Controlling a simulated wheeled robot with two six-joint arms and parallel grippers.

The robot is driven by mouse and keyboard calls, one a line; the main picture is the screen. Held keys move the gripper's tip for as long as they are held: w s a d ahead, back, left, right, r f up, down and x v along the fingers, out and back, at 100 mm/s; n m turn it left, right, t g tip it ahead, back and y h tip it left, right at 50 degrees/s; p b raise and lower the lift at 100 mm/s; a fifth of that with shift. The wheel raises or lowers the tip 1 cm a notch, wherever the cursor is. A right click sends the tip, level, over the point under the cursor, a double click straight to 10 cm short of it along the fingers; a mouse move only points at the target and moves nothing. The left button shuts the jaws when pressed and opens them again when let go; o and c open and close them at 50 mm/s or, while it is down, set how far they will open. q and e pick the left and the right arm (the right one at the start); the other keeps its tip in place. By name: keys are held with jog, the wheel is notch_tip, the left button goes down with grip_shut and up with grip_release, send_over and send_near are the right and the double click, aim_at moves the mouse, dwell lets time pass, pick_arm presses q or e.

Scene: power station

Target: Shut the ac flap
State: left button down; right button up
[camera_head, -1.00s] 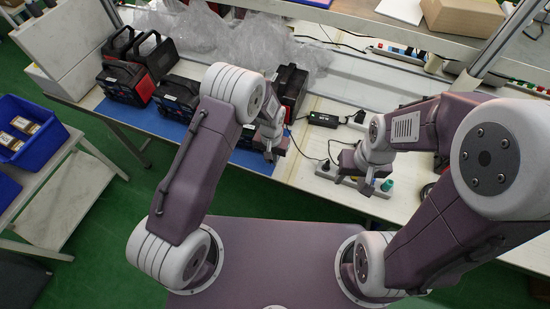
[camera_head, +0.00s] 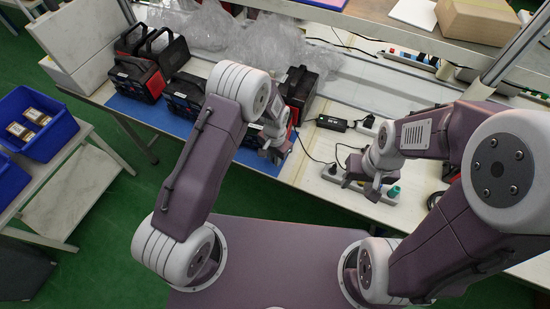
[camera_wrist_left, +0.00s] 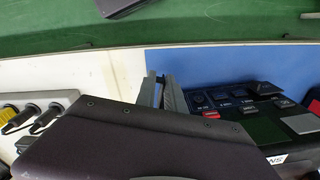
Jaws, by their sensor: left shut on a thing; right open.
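The black and red power station (camera_head: 298,88) stands at the right end of the blue mat, partly hidden by my left arm. In the left wrist view its dark front panel (camera_wrist_left: 235,105) shows ports and small covers. I cannot tell for sure which cover is the ac flap or how far it stands open. My left gripper (camera_head: 276,152) is low in front of the station. In the left wrist view its fingers (camera_wrist_left: 160,92) are close together beside the panel; what they hold is hidden. My right gripper (camera_head: 368,188) is open and empty by the power strip (camera_head: 340,174).
More black and red power stations (camera_head: 138,77) stand left on the blue mat (camera_head: 140,112). A black adapter (camera_head: 331,123) with cables lies right of the station. Clear plastic wrap (camera_head: 230,38) lies behind. A blue bin (camera_head: 38,125) stands at the left.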

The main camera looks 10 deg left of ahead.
pick_arm(q)
jog(key=c, duration=1.5)
grip_release()
notch_tip(320, 180, up, 9)
jog(key=shift+r+b, duration=0.1)
jog(key=shift+b, duration=0.3)
